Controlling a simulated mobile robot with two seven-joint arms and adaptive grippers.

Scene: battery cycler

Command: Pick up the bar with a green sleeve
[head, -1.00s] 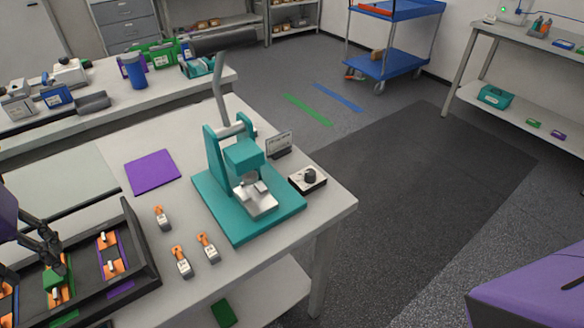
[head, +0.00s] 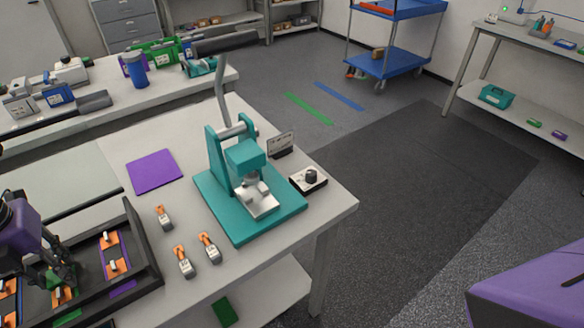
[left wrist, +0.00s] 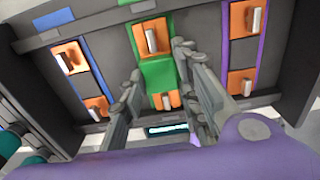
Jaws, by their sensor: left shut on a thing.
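The bar with a green sleeve (left wrist: 158,73) lies in the middle lane of a dark tray (left wrist: 205,45). It has orange ends with metal tabs. My left gripper (left wrist: 162,108) has a finger on each side of this bar and is shut on it in the left wrist view. In the head view my left gripper (head: 60,275) is over the tray at the lower left and hides most of the green sleeve. My right gripper is not in view.
Bars with purple (head: 112,250) and blue (left wrist: 80,75) parts lie in lanes on either side. A teal press (head: 245,185), a purple mat (head: 154,171) and several small orange-and-grey parts (head: 184,262) stand on the same table.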

